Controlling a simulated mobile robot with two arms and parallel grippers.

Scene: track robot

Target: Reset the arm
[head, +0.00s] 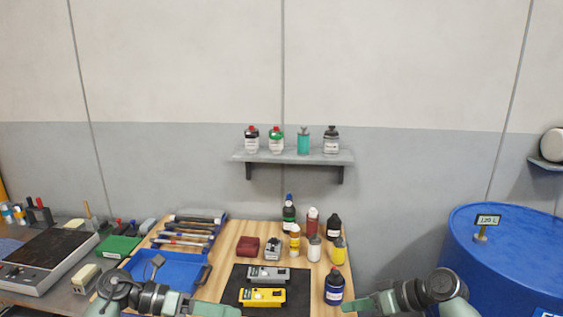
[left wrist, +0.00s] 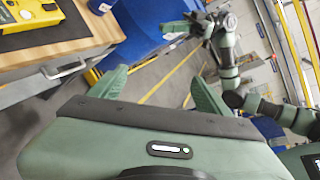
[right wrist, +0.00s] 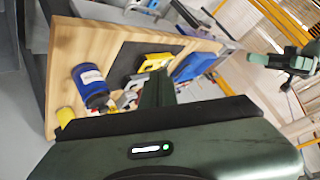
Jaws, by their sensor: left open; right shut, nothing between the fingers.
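My left gripper (head: 222,308) is at the bottom of the head view, in front of the workbench's near edge. In the left wrist view its two green fingers (left wrist: 155,88) stand wide apart with nothing between them. My right gripper (head: 358,303) is at the lower right of the head view, just right of the blue bottle (head: 334,287). In the right wrist view its fingers (right wrist: 157,90) are together and hold nothing. Both arms are bent in front of the bench, with the grippers apart. The lower arm links are cut off in the head view.
The wooden workbench (head: 225,256) holds a black mat with a yellow device (head: 262,297) and a grey device (head: 268,274), several bottles, and a blue tray (head: 170,271). A blue drum (head: 507,249) stands at right. A wall shelf (head: 293,157) holds bottles.

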